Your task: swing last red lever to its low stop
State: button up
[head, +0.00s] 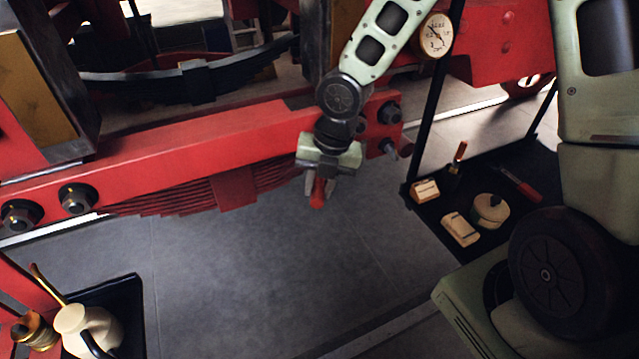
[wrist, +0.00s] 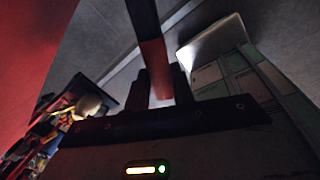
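The red lever has a dark shaft and a red-orange grip (wrist: 154,58), which runs down between my fingers in the wrist view. In the head view only the red end of the lever (head: 317,199) shows, pointing down below my fingers. My gripper (head: 318,188) is in front of the red beam's right end. Its two dark fingers also show in the wrist view (wrist: 160,88), one on each side of the grip, with little or no gap. It looks shut on the lever. The lever's pivot is hidden behind my wrist in the head view.
A red beam (head: 150,150) with large bolts and a leaf spring beneath runs behind my gripper. A pressure gauge (head: 436,36) is above right. A black tray (head: 432,212) with small parts and tools stands right. A cream oil can (head: 88,328) is lower left. The floor between is clear.

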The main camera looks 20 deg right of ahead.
jog(key=shift+w+a+f+m+b, duration=0.1)
jog(key=shift+w+a+m+b, duration=0.3)
jog(key=shift+a, duration=0.25)
jog(key=shift+w+a+m+b, duration=0.35)
jog(key=shift+a+m, duration=0.15)
jog(key=shift+a, duration=0.1)
grip_shut()
jog(key=shift+w+a+m, duration=0.4)
jog(key=shift+a+m, duration=0.05)
jog(key=shift+m, duration=0.05)
jog(key=o, duration=0.9)
grip_release()
jog(key=shift+o, duration=0.2)
notch_tip(320, 180, up, 17)
jog(key=s+d+p, duration=0.2)
jog(key=p, duration=0.1)
jog(key=shift+s+d+r, duration=0.15)
jog(key=shift+d+r, duration=0.05)
jog(key=shift+d, duration=0.1)
